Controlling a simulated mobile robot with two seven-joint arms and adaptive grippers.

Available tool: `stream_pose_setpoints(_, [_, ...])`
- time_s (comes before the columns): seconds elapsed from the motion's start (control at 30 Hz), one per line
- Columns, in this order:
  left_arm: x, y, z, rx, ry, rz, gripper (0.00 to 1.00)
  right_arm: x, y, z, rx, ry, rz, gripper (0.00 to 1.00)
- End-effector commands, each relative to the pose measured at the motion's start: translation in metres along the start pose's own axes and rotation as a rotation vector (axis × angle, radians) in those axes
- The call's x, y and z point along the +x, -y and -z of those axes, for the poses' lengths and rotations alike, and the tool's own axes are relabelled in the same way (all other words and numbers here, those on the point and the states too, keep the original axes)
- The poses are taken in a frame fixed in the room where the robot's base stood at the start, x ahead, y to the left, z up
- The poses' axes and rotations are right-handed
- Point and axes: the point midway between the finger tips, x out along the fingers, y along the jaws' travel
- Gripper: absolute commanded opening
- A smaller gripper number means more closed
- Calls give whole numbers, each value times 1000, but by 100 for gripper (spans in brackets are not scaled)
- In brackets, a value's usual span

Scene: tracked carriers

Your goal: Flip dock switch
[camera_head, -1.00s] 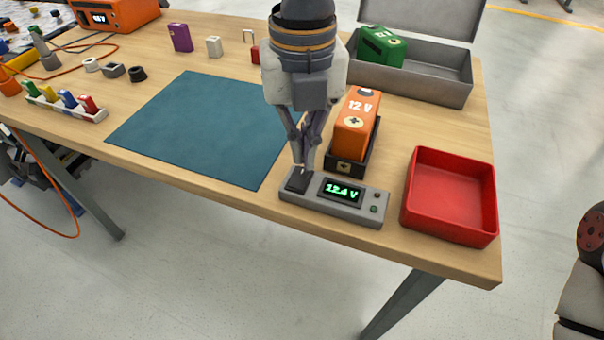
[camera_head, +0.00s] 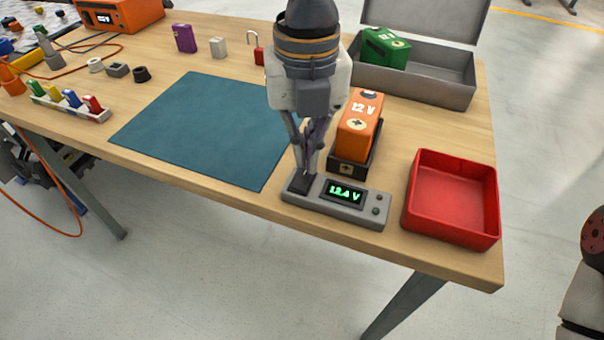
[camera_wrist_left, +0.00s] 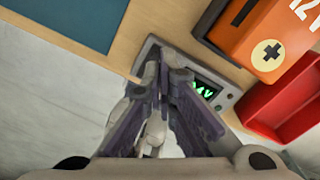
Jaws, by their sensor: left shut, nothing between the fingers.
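The grey dock panel (camera_head: 350,212) lies near the table's front edge, with a lit green display (camera_head: 343,193) that reads about 12.4 V. A dark switch (camera_head: 299,183) sits at its left end. My left gripper (camera_head: 304,172) is shut and empty, pointing down with its fingertips at the switch. I cannot tell whether they touch it. An orange 12 V battery (camera_head: 358,125) stands in a black cradle (camera_head: 349,168) behind the panel. In the left wrist view the shut fingers (camera_wrist_left: 160,60) hide the switch and part of the display (camera_wrist_left: 205,90). My right gripper is not in view.
A red tray (camera_head: 452,236) stands right of the panel, close to it. A grey metal case (camera_head: 440,88) with a green battery (camera_head: 385,48) is at the back right. A blue mat (camera_head: 205,130) lies to the left, flat and clear.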

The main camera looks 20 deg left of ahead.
Motion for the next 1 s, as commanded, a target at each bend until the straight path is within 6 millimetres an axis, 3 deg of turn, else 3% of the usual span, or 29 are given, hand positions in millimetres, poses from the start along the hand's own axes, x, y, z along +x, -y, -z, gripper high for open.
stream_pose_setpoints(1.0, [9,0,0,0,0,0,0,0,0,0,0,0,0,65])
